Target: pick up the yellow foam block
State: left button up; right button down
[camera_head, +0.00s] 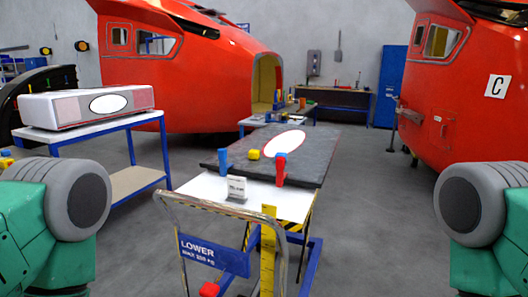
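A small yellow block (254,155) lies on the dark grey slab (225,166) on top of the trolley, between a blue cylinder and a white oval. It looks like the yellow foam block. Both my arms show only as green and grey links at the lower left and lower right edges. Neither of my grippers is in view. Nothing touches the yellow block.
A blue cylinder (223,160) and a red clamp-like tool (281,170) stand near the slab's front edge. The trolley's metal handle (172,245) rises nearest me. A side table (88,128) stands left. Grey floor (385,230) is clear right of the trolley.

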aim_at(253, 154)
jog(key=i+l, duration=0.2)
jog(key=l, duration=0.15)
jog(key=i+l, duration=0.2)
jog(key=l, duration=0.15)
jog(key=i+l+u, duration=0.1)
jog(key=i+l, duration=0.15)
jog(key=l, duration=0.15)
jog(key=i+l, duration=0.2)
jog(key=l, duration=0.15)
jog(key=i+l, duration=0.2)
jog(key=l, duration=0.15)
jog(key=i+l, duration=0.2)
jog(key=l, duration=0.2)
jog(key=i+l+u, duration=0.1)
jog(key=l, duration=0.25)
jog(key=i, duration=0.1)
